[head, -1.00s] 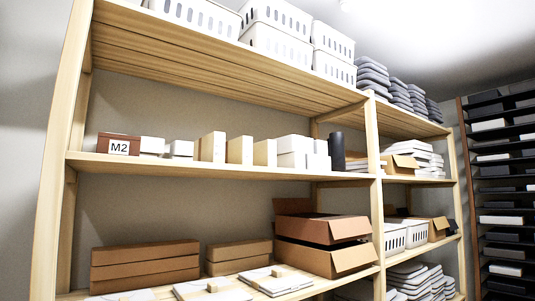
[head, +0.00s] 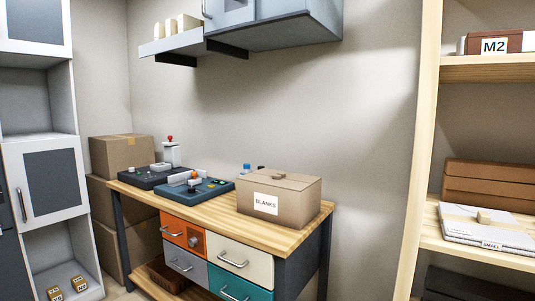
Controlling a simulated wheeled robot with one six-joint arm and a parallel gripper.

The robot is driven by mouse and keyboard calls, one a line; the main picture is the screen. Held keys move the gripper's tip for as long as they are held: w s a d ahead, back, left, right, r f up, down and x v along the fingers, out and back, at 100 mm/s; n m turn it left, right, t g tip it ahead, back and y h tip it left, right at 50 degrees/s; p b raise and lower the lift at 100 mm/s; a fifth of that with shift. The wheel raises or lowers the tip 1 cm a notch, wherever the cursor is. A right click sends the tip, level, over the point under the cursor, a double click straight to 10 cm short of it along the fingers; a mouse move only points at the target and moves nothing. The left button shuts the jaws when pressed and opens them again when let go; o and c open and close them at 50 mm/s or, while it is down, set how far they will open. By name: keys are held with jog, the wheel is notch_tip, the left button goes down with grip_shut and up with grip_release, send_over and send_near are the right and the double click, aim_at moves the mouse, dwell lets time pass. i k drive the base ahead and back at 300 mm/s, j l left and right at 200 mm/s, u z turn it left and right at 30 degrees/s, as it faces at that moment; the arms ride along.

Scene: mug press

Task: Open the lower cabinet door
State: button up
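A tall white cabinet (head: 62,142) stands at the left edge of the head view. Its lower door (head: 88,180), white with a dark grey panel, appears shut. A vertical metal handle (head: 22,206) is on the left side of that door. Another door with a dark panel (head: 35,18) is at the top of the cabinet, cut off by the picture's edge. Open compartments show between the two doors and below the lower one. My gripper is not in view.
A wooden-topped workbench (head: 285,240) with coloured drawers stands right of the cabinet. It bears a box labelled BLANKS (head: 290,190) and dark machines (head: 205,190). Cardboard boxes (head: 122,152) fill the corner. Small labelled blocks (head: 80,283) lie in the cabinet's bottom compartment. A wooden shelf rack (head: 428,150) stands right.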

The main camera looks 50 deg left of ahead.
aim_at(46, 178)
jog(key=u, duration=2.9)
jog(key=i+j+u, duration=0.25)
jog(key=i, duration=1.1)
jog(key=i+l+u, duration=0.1)
jog(key=i+u, duration=0.2)
jog(key=i, duration=1.1)
